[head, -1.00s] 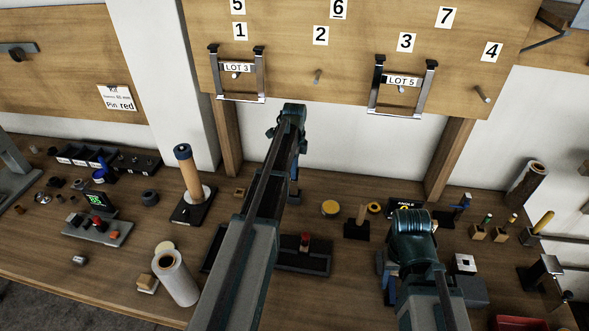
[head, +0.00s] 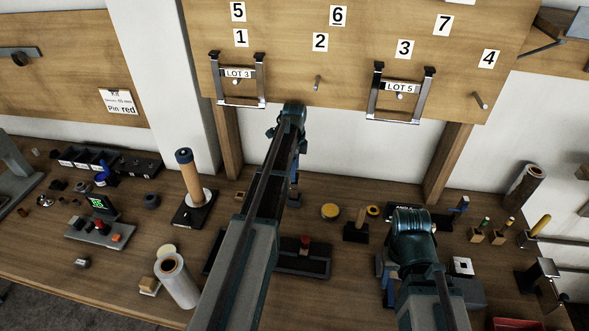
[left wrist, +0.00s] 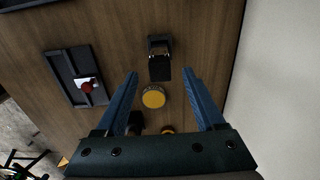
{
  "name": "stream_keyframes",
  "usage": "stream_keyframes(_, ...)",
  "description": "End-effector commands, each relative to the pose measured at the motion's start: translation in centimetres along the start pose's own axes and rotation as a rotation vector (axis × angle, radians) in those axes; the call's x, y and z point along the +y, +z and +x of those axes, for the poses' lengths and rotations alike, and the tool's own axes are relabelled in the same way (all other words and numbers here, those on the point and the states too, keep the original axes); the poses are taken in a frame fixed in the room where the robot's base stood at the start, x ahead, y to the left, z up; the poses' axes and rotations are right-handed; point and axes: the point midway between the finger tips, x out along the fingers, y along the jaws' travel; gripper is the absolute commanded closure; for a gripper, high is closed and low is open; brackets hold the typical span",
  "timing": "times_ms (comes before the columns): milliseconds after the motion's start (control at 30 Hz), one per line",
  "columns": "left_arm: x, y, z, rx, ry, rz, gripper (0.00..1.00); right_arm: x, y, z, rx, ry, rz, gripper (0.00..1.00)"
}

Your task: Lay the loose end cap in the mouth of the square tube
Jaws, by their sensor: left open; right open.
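My left gripper (left wrist: 160,73) is open and points down over the bench in the left wrist view. A dark block-like piece (left wrist: 159,68) shows between its fingertips, apart from both fingers; I cannot tell whether it is the end cap. In the head view my left gripper (head: 294,190) is partly hidden behind its own arm. A pale square piece with a dark square opening (head: 462,266) sits at the right and may be the square tube's mouth. My right gripper (head: 386,280) is mostly hidden by its arm, left of that piece. No piece is clearly identifiable as the loose cap.
A yellow disc (head: 330,211), also in the left wrist view (left wrist: 153,97), lies near the left gripper. A post on a black stand (head: 356,232) is between the arms. A black tray with a red knob (head: 305,245) is nearer. The wall rises behind.

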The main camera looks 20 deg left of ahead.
Motion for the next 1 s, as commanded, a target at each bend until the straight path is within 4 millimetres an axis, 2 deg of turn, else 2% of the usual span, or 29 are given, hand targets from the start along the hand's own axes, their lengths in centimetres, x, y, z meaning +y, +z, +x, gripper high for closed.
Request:
stream_keyframes(33,0.0,0.0,-1.2,0.000,0.000,0.000,0.29,0.1,0.1,-1.2,0.000,0.000,0.000,0.50)
stream_keyframes(200,0.0,0.0,-3.6,0.000,0.000,0.000,0.29,0.3,0.2,-3.6,0.000,0.000,-0.001,0.50)
stream_keyframes(400,0.0,0.0,-5.5,0.000,0.000,0.000,0.29,0.5,0.3,-5.5,0.000,0.000,-0.002,0.50)
stream_keyframes(1000,0.0,0.0,-5.6,0.000,0.000,0.000,0.29,0.5,0.3,-5.6,0.000,0.000,-0.002,0.50)
